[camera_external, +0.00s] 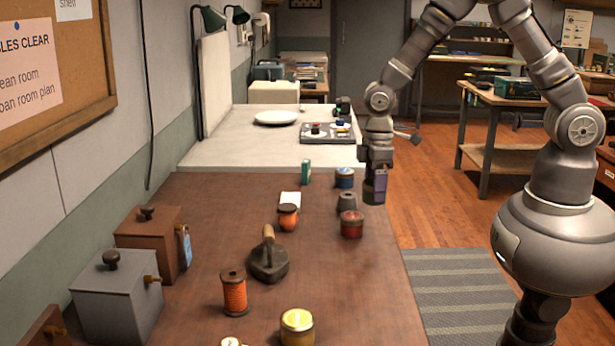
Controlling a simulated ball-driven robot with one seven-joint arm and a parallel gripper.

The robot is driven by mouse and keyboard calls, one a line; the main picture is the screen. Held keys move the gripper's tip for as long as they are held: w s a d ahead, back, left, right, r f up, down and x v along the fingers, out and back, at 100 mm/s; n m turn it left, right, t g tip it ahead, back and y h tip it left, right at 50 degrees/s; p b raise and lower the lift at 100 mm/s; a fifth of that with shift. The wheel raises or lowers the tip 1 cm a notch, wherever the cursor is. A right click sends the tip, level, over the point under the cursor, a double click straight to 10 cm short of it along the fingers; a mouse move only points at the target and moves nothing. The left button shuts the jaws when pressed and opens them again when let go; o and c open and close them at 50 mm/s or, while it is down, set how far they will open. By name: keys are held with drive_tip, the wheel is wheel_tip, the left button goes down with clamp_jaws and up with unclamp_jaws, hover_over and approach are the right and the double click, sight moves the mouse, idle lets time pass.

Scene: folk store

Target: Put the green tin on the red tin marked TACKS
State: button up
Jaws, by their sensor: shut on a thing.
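My gripper (376,180) points down near the right edge of the brown table. It is shut on the green tin (370,196), which is mostly hidden by the fingers; only a dark green part shows. The red tin (351,225) stands upright on the table near its right edge, with a darker lid. Its marking is too small to read. The held tin appears above and a little to the right of the red tin, apart from it; its exact distance in depth I cannot tell.
A dark grey weight or spool (347,202) and a blue tin (344,178) stand close behind the red tin. Table between is clear.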

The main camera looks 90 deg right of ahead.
drive_tip(key=w, duration=0.4)
drive_tip(key=shift+w+d+f, duration=0.25)
drive_tip(key=shift+w+d, duration=0.05)
drive_tip(key=shift+d, duration=0.1)
drive_tip(key=shift+w+f+b, duration=0.2)
drive_tip(key=shift+f+b, duration=0.65)
drive_tip(key=shift+f, duration=0.85)
drive_tip(key=shift+f, duration=0.15)
drive_tip(key=o, duration=1.1)
wheel_tip(320, 180, up, 12)
drive_tip(key=p, duration=0.3)
drive_tip(key=shift+r, duration=0.2)
